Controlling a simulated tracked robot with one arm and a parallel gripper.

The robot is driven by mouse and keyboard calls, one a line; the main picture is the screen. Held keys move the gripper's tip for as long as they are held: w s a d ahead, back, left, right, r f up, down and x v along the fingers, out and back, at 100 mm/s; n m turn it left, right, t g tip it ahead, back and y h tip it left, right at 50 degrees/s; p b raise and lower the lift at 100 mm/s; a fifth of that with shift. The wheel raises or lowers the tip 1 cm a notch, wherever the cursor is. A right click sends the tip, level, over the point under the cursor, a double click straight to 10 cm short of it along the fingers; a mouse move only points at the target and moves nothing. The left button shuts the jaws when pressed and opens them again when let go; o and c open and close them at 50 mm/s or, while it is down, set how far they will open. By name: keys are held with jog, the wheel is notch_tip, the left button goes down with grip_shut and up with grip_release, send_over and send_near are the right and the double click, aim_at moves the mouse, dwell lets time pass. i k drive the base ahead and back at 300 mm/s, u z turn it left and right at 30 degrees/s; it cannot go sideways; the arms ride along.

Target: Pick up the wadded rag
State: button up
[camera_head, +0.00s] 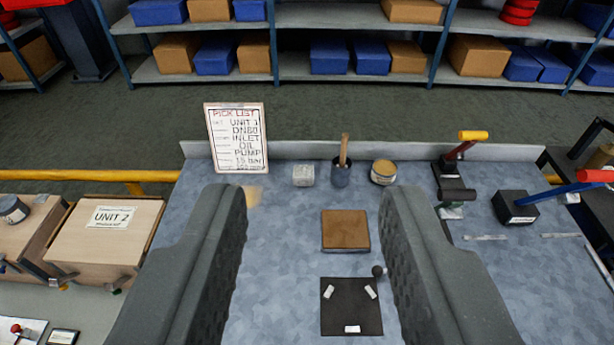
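A small mottled grey-white lump (303,175) stands near the back edge of the blue-grey bench top (285,215). It is the closest match to the wadded rag, but it is too small to be sure it is cloth. My gripper (315,205) reaches in from the bottom, with its two dark grey fingers wide apart and nothing between them. The lump shows beyond the fingertips, a little left of the middle of the gap. The gripper is not touching it.
A pick list board (237,138) stands left of the lump. A dark pot with a wooden handle (341,174) and a round tin (383,172) stand to its right. A brown block (345,231) and a black mat (350,315) lie nearer. Red-handled and yellow-handled valves (468,150) stand at right.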

aim_at(302, 175)
jog(key=u, duration=0.1)
jog(key=i, duration=1)
jog(key=z, duration=0.1)
